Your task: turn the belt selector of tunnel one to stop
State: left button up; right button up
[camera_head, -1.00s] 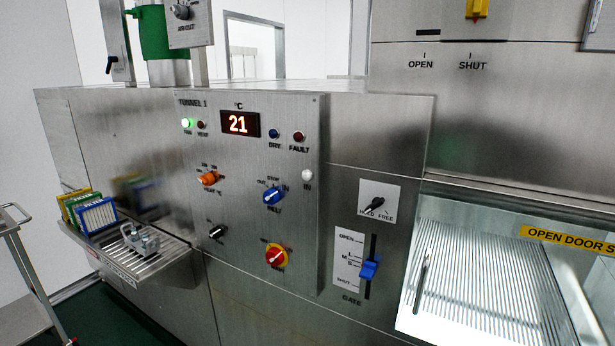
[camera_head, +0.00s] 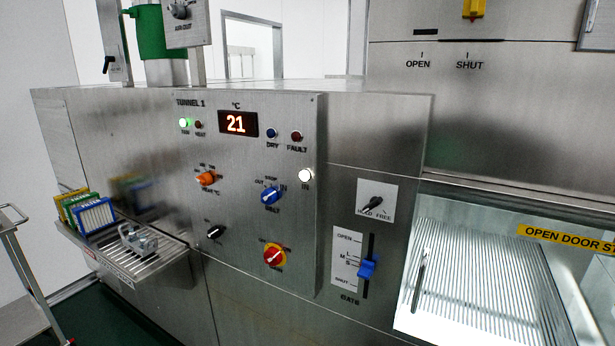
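The belt selector (camera_head: 270,196) is a blue knob with a white pointer line on the steel tunnel 1 panel (camera_head: 225,270). Labels OUT, STOP and IN stand around it and BELT is below it. Its pointer looks turned toward the upper right, on the IN side. A white lamp (camera_head: 305,176) marked IN is lit at upper right of the knob. Neither of my grippers shows in the head view.
Nearby controls are an orange heat knob (camera_head: 206,178), a black knob (camera_head: 215,232), a red-yellow knob (camera_head: 274,256) and a blue gate slider (camera_head: 367,268). Loaded tray shelf (camera_head: 160,270) juts out left. Trolley (camera_head: 25,270) stands far left.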

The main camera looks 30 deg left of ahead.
aim_at(268, 196)
jog(key=u, duration=1.4)
